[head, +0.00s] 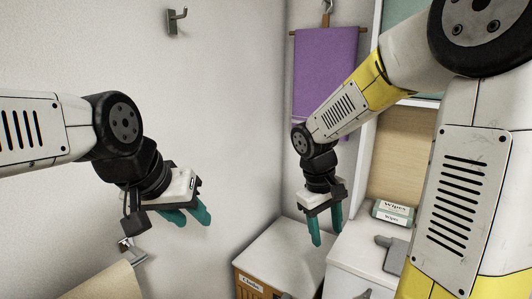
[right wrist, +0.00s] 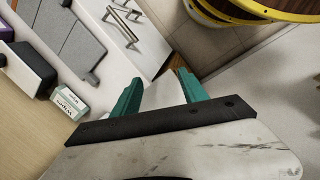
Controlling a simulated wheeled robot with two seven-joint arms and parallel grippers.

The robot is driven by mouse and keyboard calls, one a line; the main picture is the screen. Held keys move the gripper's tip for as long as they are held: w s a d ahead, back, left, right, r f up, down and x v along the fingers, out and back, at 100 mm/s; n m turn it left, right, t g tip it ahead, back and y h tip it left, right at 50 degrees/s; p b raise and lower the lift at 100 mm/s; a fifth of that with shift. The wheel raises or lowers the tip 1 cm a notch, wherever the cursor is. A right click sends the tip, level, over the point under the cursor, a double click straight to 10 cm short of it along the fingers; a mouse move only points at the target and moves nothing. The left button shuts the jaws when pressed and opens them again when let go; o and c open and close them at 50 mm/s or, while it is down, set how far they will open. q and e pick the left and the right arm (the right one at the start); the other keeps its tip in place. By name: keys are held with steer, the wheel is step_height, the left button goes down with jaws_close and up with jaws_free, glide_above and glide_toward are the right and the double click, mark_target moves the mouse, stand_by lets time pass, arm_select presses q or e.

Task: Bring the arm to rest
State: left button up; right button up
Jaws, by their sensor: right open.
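My right gripper (head: 326,238) hangs with its teal fingers pointing down in the head view. The fingers are apart with nothing between them. The right wrist view also shows my right gripper (right wrist: 161,82) open and empty. In the head view it hangs by the white cabinet tops, touching nothing that I can see. My left gripper (head: 187,218) is at the left, in front of the pale wall. Its teal fingers are seen at a slant, so their gap is unclear, and no held object shows.
A purple towel (head: 326,75) hangs on the back wall. A wipes box (head: 393,212) stands right of my right gripper; the wrist view shows it too (right wrist: 70,102). A labelled wooden bin (head: 255,283) sits under a white top. A metal hook (head: 176,21) is on the wall.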

steer(key=s+r+m+t+y, duration=0.4)
steer(key=s+r+m+t, duration=0.1)
steer(key=s+r, duration=0.6)
steer(key=shift+s+r+t+y, duration=0.2)
steer(key=shift+s+t+y, duration=0.1)
steer(key=shift+t, duration=0.1)
